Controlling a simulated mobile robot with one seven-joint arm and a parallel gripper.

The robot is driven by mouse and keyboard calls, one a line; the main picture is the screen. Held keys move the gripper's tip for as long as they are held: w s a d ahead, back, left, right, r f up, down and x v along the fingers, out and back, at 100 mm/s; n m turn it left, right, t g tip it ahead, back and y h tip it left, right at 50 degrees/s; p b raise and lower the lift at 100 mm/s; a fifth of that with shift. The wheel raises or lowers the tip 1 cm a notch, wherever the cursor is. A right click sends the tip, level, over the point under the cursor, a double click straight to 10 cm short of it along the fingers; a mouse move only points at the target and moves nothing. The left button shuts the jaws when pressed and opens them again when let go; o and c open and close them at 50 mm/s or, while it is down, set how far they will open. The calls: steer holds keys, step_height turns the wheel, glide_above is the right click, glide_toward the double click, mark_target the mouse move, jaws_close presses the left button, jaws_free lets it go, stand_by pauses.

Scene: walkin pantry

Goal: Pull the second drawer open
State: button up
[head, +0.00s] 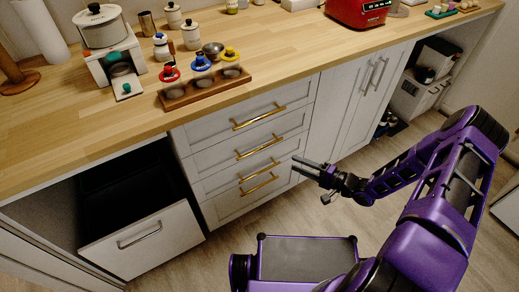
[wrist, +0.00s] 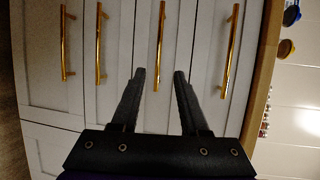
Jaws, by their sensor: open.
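The white drawer stack stands under the wooden counter, each drawer with a gold bar handle. The second drawer from the top (head: 227,158) looks shut, and its handle (head: 258,146) is bare. In the wrist view the stack lies sideways, and the second handle (wrist: 161,40) runs lengthwise with its near end between my fingers in the picture. My gripper (head: 296,164) is open and empty, in front of the stack's right side. In the head view the fingertips appear apart from the handle, low and right of it. The wrist view also shows my gripper (wrist: 160,74).
At the left a large white drawer (head: 143,240) with its own handle stands pulled out. A white double-door cupboard (head: 355,105) is right of the stack. The counter (head: 285,55) holds a pot, jars and a red toaster. Open floor lies before the stack.

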mark_target(260, 148)
steer(key=x, duration=1.6)
steer(key=shift+w+a+f+b, duration=0.15)
steer(key=shift+a+f+b, duration=0.05)
steer(key=shift+a+b, duration=0.1)
jaws_close()
stand_by(0.6)
